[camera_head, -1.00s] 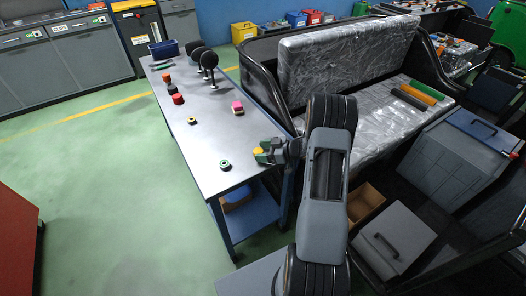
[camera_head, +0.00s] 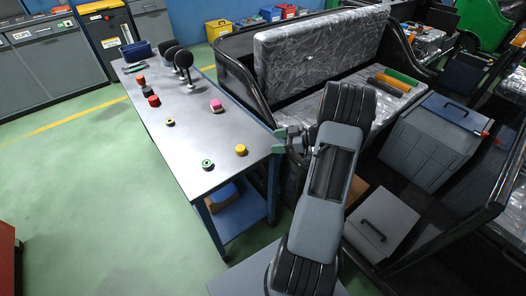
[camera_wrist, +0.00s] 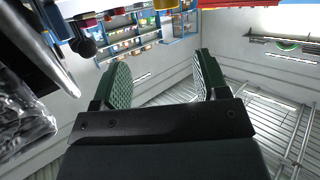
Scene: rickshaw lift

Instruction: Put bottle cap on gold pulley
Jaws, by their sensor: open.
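A short yellow cylinder (camera_head: 241,150) stands on the grey table near its right edge. A small dark piece with a yellow top (camera_head: 170,122) lies farther back on the left. A green-and-white ring-like piece (camera_head: 207,164) sits near the front edge. A pink piece (camera_head: 216,105) lies farther back. I cannot tell for certain which of these is the bottle cap and which the gold pulley. My gripper (camera_head: 281,142) is at the table's right edge, right of the yellow cylinder and apart from it. In the wrist view its green fingers (camera_wrist: 160,85) are wide apart with nothing between them.
The grey table (camera_head: 190,140) also holds red buttons (camera_head: 153,100), black-knobbed levers (camera_head: 184,62) and a dark blue bin (camera_head: 137,50) at the back. The rickshaw's wrapped seat (camera_head: 320,55) stands to the right. Green floor is clear on the left.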

